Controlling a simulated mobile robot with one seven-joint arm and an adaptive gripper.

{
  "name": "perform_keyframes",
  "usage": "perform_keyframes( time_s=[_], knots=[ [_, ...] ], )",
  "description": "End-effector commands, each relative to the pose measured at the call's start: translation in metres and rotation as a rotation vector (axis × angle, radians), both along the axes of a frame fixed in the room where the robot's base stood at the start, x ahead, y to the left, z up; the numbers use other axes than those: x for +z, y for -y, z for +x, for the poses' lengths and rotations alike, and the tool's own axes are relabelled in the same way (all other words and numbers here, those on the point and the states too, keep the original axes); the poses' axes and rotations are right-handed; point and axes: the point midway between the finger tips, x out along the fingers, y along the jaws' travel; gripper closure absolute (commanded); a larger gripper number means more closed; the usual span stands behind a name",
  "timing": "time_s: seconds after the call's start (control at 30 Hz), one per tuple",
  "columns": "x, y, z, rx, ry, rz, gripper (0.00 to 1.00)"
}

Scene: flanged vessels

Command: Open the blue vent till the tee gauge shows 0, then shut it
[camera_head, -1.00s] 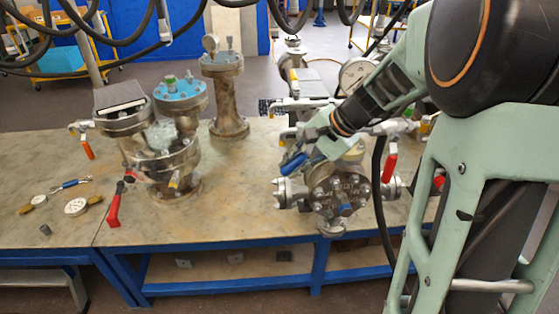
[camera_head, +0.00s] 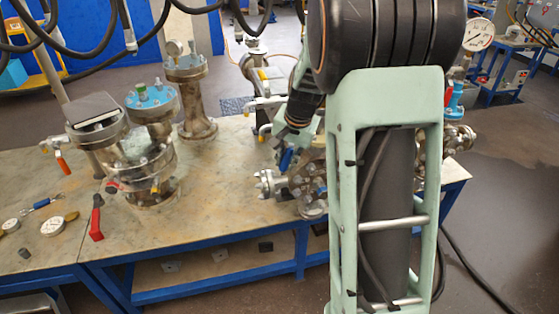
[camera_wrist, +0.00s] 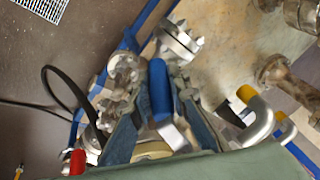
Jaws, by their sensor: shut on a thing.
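The blue vent handle (camera_head: 286,158) sits on the pipework at the middle of the bench. In the wrist view the blue handle (camera_wrist: 159,88) lies between my two fingers. My gripper (camera_wrist: 162,105) is shut on it. In the head view my gripper (camera_head: 297,122) comes down onto the handle from above, partly covered by my arm. A round white gauge (camera_head: 479,34) stands at the upper right; I cannot tell whether it is the tee gauge, and its reading is too small to tell. My arm hides much of the middle fitting.
Flanged vessels (camera_head: 148,165) and a flanged column (camera_head: 190,95) stand on the bench left of the fitting. A red lever (camera_head: 96,222) and loose gauges (camera_head: 52,226) are at the left. Hoses hang overhead. The bench front centre is clear.

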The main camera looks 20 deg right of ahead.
Motion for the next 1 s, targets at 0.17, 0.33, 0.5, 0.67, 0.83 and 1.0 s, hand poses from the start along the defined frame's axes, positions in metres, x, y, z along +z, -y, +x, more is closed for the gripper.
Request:
perform_keyframes(
  time_s=[0.17, 0.33, 0.5, 0.67, 0.83, 1.0],
  knots=[
    [0.000, 0.008, 0.008, 0.006, -0.004, -0.115, 1.00],
    [-0.002, 0.016, 0.010, 0.005, -0.007, -0.204, 1.00],
    [-0.002, 0.021, 0.010, 0.002, -0.008, -0.260, 1.00],
    [-0.002, 0.024, 0.010, 0.000, -0.010, -0.288, 1.00],
    [-0.002, 0.025, 0.010, 0.001, -0.009, -0.296, 1.00],
    [-0.002, 0.026, 0.010, -0.001, -0.009, -0.297, 1.00]
  ],
)
